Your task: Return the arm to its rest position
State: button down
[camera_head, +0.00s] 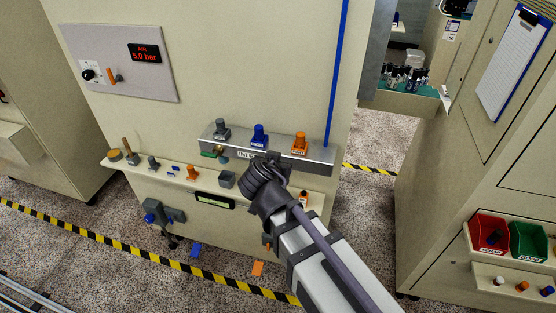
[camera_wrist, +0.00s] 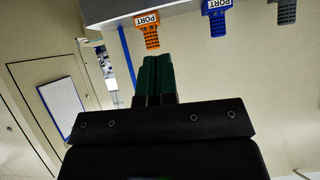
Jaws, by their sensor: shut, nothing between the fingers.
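My gripper (camera_wrist: 156,72) shows in the wrist view with its two dark green fingers together and nothing between them. An orange port fitting (camera_wrist: 151,30) is just beyond the fingertips, apart from them in the picture. A blue port fitting (camera_wrist: 217,20) and a grey one (camera_wrist: 287,12) are farther right. In the head view my arm reaches up from the lower right, its wrist in front of the grey manifold (camera_head: 321,155). The fingers cannot be made out there. The manifold carries grey (camera_head: 221,129), blue (camera_head: 259,135) and orange (camera_head: 299,143) fittings.
A narrow ledge (camera_head: 140,168) with several small parts runs below the manifold. A blue piece (camera_head: 196,250) and an orange piece (camera_head: 258,268) are low in front. Red (camera_head: 489,232) and green (camera_head: 528,241) bins are at right. Floor shows between the cabinets.

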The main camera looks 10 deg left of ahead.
dwell(0.4)
jog(key=s+d+f+g+b, duration=0.3)
jog(key=d+f, duration=0.3)
jog(key=d, duration=0.3)
jog(key=s+d+f+n+g+b, duration=0.1)
jog(key=s+d+f+g+b, duration=0.2)
jog(key=d+f, duration=0.4)
jog(key=s+d+f+g+y+b, duration=0.1)
jog(key=d+f+g+b, duration=0.4)
jog(key=d, duration=0.6)
jog(key=shift+s+f+n+b, duration=0.3)
jog(key=shift+s+f+b, duration=0.1)
jog(key=shift+s+f, duration=0.45)
jog(key=shift+r, duration=0.1)
